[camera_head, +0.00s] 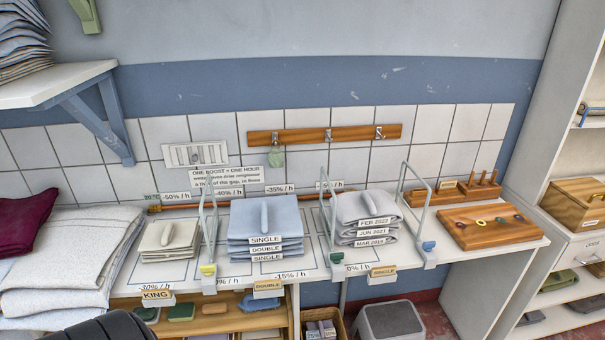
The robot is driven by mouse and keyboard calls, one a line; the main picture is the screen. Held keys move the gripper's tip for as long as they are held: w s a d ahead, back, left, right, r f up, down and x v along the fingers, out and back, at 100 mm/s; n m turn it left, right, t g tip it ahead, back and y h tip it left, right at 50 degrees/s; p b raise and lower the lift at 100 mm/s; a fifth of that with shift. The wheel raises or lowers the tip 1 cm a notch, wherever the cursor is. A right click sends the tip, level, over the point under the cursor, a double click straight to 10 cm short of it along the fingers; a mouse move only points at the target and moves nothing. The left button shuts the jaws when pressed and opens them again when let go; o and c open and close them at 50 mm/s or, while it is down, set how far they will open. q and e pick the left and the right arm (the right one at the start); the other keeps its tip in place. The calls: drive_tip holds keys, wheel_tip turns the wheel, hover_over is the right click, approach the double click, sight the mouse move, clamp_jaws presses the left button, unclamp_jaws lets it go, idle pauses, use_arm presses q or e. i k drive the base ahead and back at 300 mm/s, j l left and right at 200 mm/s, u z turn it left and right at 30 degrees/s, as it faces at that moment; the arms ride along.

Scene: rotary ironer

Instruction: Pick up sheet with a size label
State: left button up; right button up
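A stack of folded blue sheets (265,228) lies on the white table (225,307) near the middle. Its front carries size labels, from top to bottom SINGLE (265,240), DOUBLE and SINGLE. To the right, a stack of grey folded cloths (366,216) bears date labels instead: FEB 2022, JUN 2021, MAR 2019. To the left, a low beige folded stack (168,241) shows no label on itself. Neither of my grippers is in view.
Wire dividers with a yellow clip (208,270) and a blue clip (428,246) stand beside the stacks. KING (157,295), DOUBLE and SINGLE tags line the table's front edge. A wooden board (487,226) lies at right. A grey stool (389,322) stands below.

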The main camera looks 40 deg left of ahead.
sight(280, 221)
drive_tip(key=u, duration=1.55)
